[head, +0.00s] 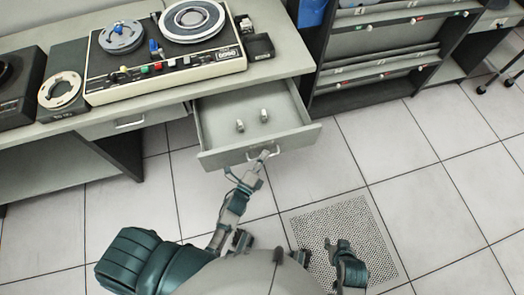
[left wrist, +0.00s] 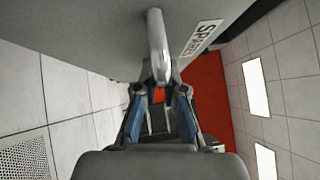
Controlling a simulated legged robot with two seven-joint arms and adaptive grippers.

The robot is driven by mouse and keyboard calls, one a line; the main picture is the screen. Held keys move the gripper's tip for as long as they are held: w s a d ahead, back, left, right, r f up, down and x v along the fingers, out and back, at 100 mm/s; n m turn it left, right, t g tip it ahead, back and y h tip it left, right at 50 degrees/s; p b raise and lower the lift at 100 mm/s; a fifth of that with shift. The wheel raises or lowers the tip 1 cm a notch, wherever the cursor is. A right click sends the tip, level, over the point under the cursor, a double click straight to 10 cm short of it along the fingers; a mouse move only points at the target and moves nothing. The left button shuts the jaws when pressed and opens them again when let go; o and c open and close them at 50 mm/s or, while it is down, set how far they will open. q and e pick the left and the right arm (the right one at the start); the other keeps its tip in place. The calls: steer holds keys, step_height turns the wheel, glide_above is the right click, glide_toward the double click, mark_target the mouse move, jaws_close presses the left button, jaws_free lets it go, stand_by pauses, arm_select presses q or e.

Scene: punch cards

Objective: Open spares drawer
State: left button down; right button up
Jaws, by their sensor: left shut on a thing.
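The spares drawer (head: 222,147) is pulled out from under the desk, its inside showing with two small metallic pieces (head: 240,125) (head: 264,115) in it. In the left wrist view its grey front (left wrist: 100,30) bears a label (left wrist: 202,37) reading "SPA…", the rest hard to read. My left gripper (head: 264,156) is at the drawer's front, shut on the metal bar handle (left wrist: 157,40). The fingers (left wrist: 160,95) meet the handle's lower end in the left wrist view. My right gripper (head: 338,247) hangs empty over the floor; its opening is too small to judge.
A second, closed drawer (head: 125,122) is to the left. A grey rack (head: 385,45) stands right of the drawer. Tiled floor (head: 420,140) is clear, with a perforated tile (head: 350,215).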

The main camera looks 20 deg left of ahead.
arm_select(q)
steer(key=shift+s+f, duration=0.15)
steer(key=shift+f, duration=0.15)
steer(key=c, duration=1.2)
jaws_free()
steer(key=shift+d, duration=0.1)
steer(key=shift+c, duration=0.2)
steer(key=shift+r, duration=0.1)
steer(key=v, duration=1.2)
